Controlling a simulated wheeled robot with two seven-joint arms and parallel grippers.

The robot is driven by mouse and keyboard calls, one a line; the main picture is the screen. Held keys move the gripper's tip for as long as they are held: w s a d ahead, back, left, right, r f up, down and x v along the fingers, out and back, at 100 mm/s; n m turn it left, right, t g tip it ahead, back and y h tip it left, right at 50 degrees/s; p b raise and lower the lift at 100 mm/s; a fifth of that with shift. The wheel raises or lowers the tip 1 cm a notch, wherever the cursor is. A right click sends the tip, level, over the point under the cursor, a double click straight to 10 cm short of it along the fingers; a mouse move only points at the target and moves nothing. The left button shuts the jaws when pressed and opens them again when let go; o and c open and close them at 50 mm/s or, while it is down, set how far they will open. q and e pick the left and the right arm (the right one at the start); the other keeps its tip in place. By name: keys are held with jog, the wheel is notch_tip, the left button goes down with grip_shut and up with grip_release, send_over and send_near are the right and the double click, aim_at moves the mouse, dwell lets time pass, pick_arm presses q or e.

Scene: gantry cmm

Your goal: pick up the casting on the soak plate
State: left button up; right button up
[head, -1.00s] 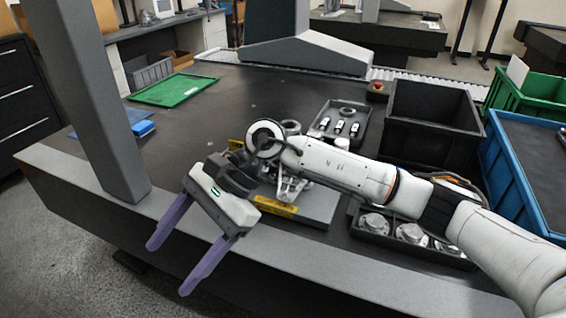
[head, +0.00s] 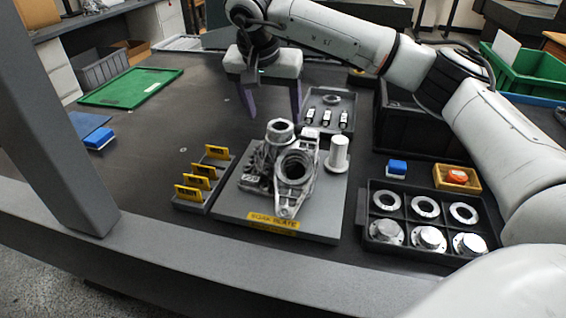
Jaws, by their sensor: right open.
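The casting (head: 291,170), a grey metal part with round bores, sits on the soak plate (head: 234,213), a grey slab with a yellow "SOAK PLATE" label on its front edge. A pale cylindrical post (head: 339,154) stands on the plate to the right of the casting. My right gripper (head: 272,121) is open and empty. Its two purple fingers point down, behind and above the casting in the picture, apart from it. The arm comes in from the right. My left gripper is not in view.
A rack of yellow tags (head: 206,187) stands left of the plate. A black tray of metal flanges (head: 372,212) and a small yellow bin (head: 457,178) lie right. Behind are a tool tray (head: 346,101) and black bin (head: 411,131). A grey upright (head: 58,125) rises at left.

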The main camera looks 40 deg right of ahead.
aim_at(278, 143)
jog(key=x, duration=0.5)
jog(key=shift+s+d+f, duration=0.2)
jog(key=shift+s, duration=0.05)
jog(key=c, duration=1.5)
jog(key=shift+w+r, duration=0.2)
jog(key=shift+r, duration=0.1)
jog(key=shift+c, duration=0.4)
